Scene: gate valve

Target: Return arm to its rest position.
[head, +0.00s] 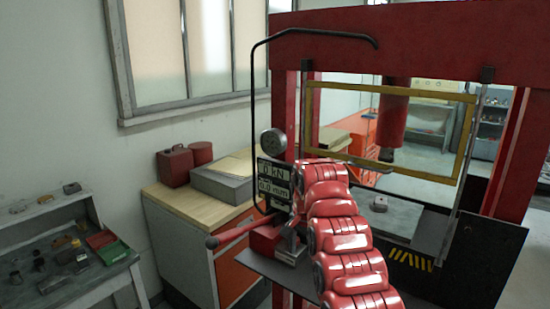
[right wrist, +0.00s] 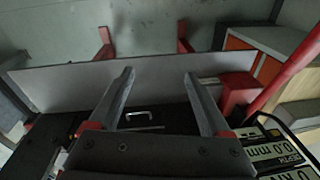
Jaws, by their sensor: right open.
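My right arm, in red segments, reaches up from the bottom of the head view towards the left post of a red press (head: 400,35). My right gripper (head: 289,243) is at the end of it, beside a red block (head: 264,240) with a red lever (head: 235,233). The right wrist view shows the two grey fingers of this gripper (right wrist: 160,78) spread apart with nothing between them. The red block (right wrist: 238,92) and lever (right wrist: 285,75) are to the right of the fingers there, apart from them. My left gripper is not in view.
A display panel (head: 274,183) and gauge (head: 273,142) are close to the gripper. A yellow-framed guard (head: 390,87) covers the press opening. A wooden-topped cabinet (head: 170,200) stands left of the press, with a table of small parts (head: 60,265) farther left.

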